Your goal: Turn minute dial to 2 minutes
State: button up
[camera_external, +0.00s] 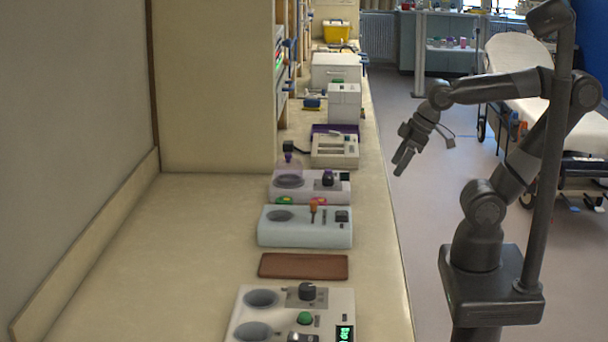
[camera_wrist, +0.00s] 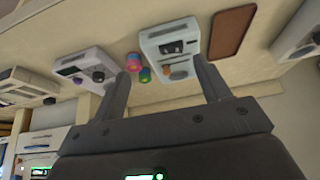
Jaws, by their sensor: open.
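The minute dial cannot be identified for certain, as no label is readable. The nearest white device (camera_external: 255,302), cut off by the bottom edge, has a dark upper knob (camera_external: 307,291), a lower knob (camera_external: 301,337), a green button (camera_external: 305,318) and a small green display (camera_external: 345,334). The display's digits are too small to read. Part of a white device also shows at the right edge of the wrist view (camera_wrist: 294,38). My gripper (camera_external: 402,164) is open and empty, in the air right of the counter, apart from every device. Its two fingers spread in the wrist view (camera_wrist: 160,67).
A brown mat (camera_external: 303,266) lies behind the nearest device. Beyond it stand a pale blue device (camera_external: 300,235) with an orange-handled lever and a pinkish device (camera_external: 310,192). The counter's left side (camera_external: 150,250) is bare. A stretcher (camera_external: 520,70) stands behind my arm.

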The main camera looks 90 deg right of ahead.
jog(key=w+d+m+g, duration=0.1)
jog(key=w+d, duration=0.2)
jog(key=w+d+r+m+g, duration=0.1)
jog(key=w+d+m, duration=0.1)
jog(key=w+d, duration=0.1)
jog(key=w+d+r+m, duration=0.1)
jog(key=w+d+m, duration=0.1)
jog(key=w, duration=0.2)
jog(key=shift+w+d+g+h, duration=0.3)
jog(key=shift+w+d+g, duration=0.1)
jog(key=shift+c, duration=1.4)
jog(key=m+g, duration=0.2)
jog(key=m, duration=0.4)
send_near(328, 177)
jog(key=shift+y, duration=0.4)
jog(key=f, duration=0.8)
jog(key=shift+w+d+f, duration=0.25)
jog(key=shift+d+f, duration=0.15)
jog(key=c, duration=1)
